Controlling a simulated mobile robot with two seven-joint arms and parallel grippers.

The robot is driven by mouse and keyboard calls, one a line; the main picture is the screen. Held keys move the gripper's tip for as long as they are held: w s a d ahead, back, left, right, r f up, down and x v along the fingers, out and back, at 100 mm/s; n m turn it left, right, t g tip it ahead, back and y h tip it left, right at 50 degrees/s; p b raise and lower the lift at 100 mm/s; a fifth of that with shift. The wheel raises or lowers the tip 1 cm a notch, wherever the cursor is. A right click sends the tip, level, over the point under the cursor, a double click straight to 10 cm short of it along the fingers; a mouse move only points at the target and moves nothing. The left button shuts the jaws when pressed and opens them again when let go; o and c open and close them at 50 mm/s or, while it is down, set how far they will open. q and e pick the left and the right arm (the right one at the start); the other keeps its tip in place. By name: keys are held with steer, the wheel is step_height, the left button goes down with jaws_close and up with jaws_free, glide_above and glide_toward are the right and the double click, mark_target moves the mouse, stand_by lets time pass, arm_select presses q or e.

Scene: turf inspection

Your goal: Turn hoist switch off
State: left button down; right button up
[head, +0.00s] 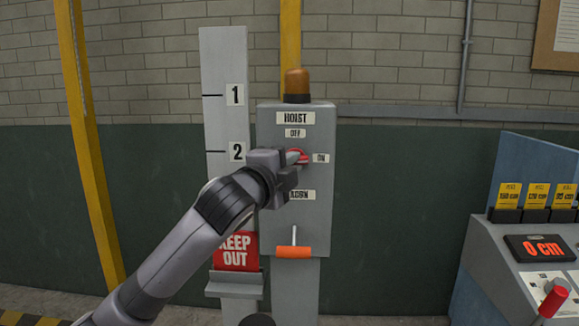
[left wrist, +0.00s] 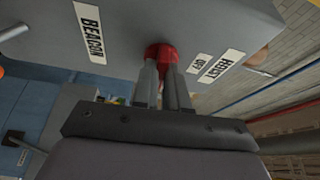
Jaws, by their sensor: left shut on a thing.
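The grey hoist box (head: 308,222) carries a HOIST label, an OFF label (head: 295,133) above the switch and an ON label (head: 321,158) to its right. The red hoist switch (head: 304,158) shows just past my fingertips; it also shows in the left wrist view (left wrist: 161,52). My left gripper (head: 297,157) is shut on the red switch, its two fingers (left wrist: 167,75) close together against it. The gripper hides part of the switch, so I cannot tell clearly which way it points. My right gripper is not in view.
An amber beacon (head: 297,83) tops the box. An orange-handled lever (head: 293,252) sticks out below. A numbered post (head: 224,75) with a KEEP OUT sign (head: 237,252) stands to the left. A console (head: 515,262) reading 0 cm stands at right.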

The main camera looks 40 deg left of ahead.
arm_select(q)
steer(key=shift+w+d+f+n+t+y+b, duration=0.15)
steer(key=shift+n+y+b, duration=1.4)
steer(key=shift+n, duration=2)
steer(key=shift+d+f+n+t+y+b, duration=0.15)
steer(key=shift+n+y+b, duration=1.4)
steer(key=shift+n, duration=1.95)
steer(key=shift+w+d+f+n+t+y+b, duration=0.1)
steer(key=shift+f+n+t+y+b, duration=0.15)
steer(key=shift+n+y+b, duration=2.3)
arm_select(e)
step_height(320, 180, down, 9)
steer(key=p, duration=0.1)
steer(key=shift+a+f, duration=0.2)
arm_select(q)
steer(key=n+h, duration=0.2)
steer(key=shift+n, duration=0.3)
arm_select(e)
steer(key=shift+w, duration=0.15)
arm_select(q)
steer(key=c, duration=1.2)
jaws_free()
steer(key=shift+r, duration=0.1)
steer(key=shift+o, duration=0.2)
